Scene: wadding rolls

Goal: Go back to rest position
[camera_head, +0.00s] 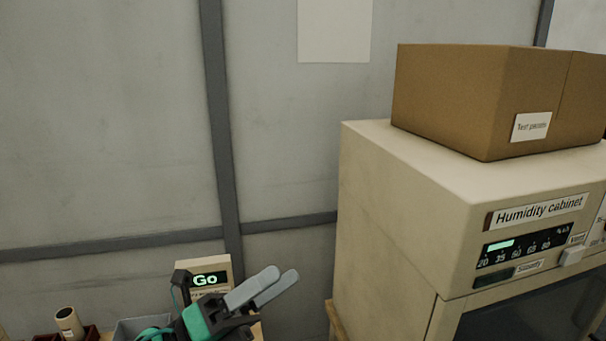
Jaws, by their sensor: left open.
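My left gripper (276,283) comes in at the bottom of the head view, black and green with two grey fingers. The fingers point up and to the right and stand apart, with nothing between them. It is in front of a small beige box with a lit "Go" display (207,279) and left of the humidity cabinet (385,215). My right gripper is not in view.
The beige cabinet fills the right side, with a cardboard box (455,100) on top. A grey panelled wall (100,130) stands behind.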

